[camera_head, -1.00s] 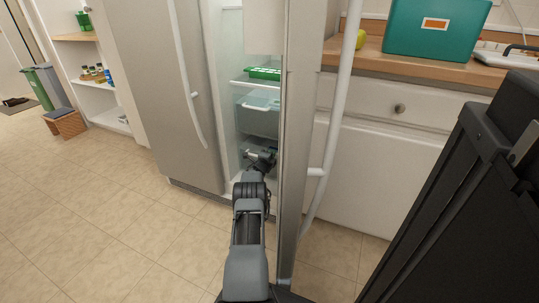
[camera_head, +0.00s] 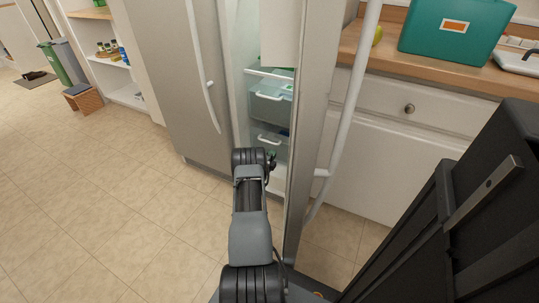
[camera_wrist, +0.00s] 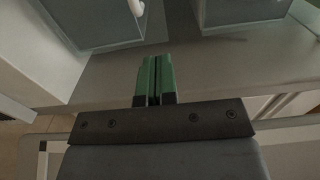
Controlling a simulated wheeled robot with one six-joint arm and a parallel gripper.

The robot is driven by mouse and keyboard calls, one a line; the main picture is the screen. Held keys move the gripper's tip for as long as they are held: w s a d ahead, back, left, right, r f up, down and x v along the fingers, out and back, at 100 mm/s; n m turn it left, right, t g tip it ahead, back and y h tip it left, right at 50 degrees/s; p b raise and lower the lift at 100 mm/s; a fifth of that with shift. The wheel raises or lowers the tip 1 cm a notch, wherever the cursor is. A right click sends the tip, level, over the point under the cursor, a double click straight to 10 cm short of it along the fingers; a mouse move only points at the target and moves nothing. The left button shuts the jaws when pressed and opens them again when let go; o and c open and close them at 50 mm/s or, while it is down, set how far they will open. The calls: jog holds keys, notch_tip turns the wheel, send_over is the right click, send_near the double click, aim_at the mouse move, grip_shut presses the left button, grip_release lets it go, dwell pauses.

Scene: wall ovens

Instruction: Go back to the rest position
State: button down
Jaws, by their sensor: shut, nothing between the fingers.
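My gripper shows in the wrist view (camera_wrist: 155,80), with its two green fingers shut together and nothing between them. It points at the fridge interior, just in front of the lower drawers. In the head view my arm reaches forward to the open fridge, and the gripper itself is mostly hidden behind my arm, with only a small part showing by the drawers. The open fridge door (camera_head: 312,140) stands to the right of my arm. The closed door (camera_head: 165,70) is to the left.
Inside the fridge are an upper clear drawer (camera_head: 270,106) and a lower drawer (camera_head: 268,140). Open tiled floor (camera_head: 110,200) lies at the left.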

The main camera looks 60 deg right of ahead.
jog(key=shift+a, duration=1.2)
jog(key=w+a+r+m+g+y+p, duration=0.15)
jog(key=a+r+m+p, duration=0.3)
jog(key=r, duration=0.45)
jog(key=w+a+r+m+g+y+p, duration=0.1)
jog(key=w+a+r+m+p, duration=0.3)
jog(key=r, duration=0.6)
jog(key=w+a+r+m+g+y+p, duration=0.1)
jog(key=a+r+m+g+p, duration=0.15)
jog(key=r+m, duration=0.45)
jog(key=a+r+m+t+y+p, duration=0.3)
jog(key=a+r+m+p, duration=0.5)
jog(key=a+r, duration=0.9)
jog(key=s+a+r+m+t+y+p, duration=0.2)
jog(key=a+r+m+y+p, duration=0.2)
jog(key=a, duration=0.6)
jog(key=s+a+r+m+t+y+p, duration=0.1)
jog(key=s+a+r+m+y+p, duration=0.2)
jog(key=a+r, duration=0.5)
jog(key=s+a+r+m+t+y+p, duration=0.2)
jog(key=s+a+r+m+y+p, duration=0.1)
jog(key=a, duration=0.9)
notch_tip(320, 180, up, 3)
jog(key=m+y+p, duration=0.1)
jog(key=m+p, duration=0.1)
jog(key=p, duration=0.2)
jog(key=shift+s+a+t+y, duration=0.15)
jog(key=shift+a+t+y, duration=0.1)
jog(key=shift+t+y, duration=0.1)
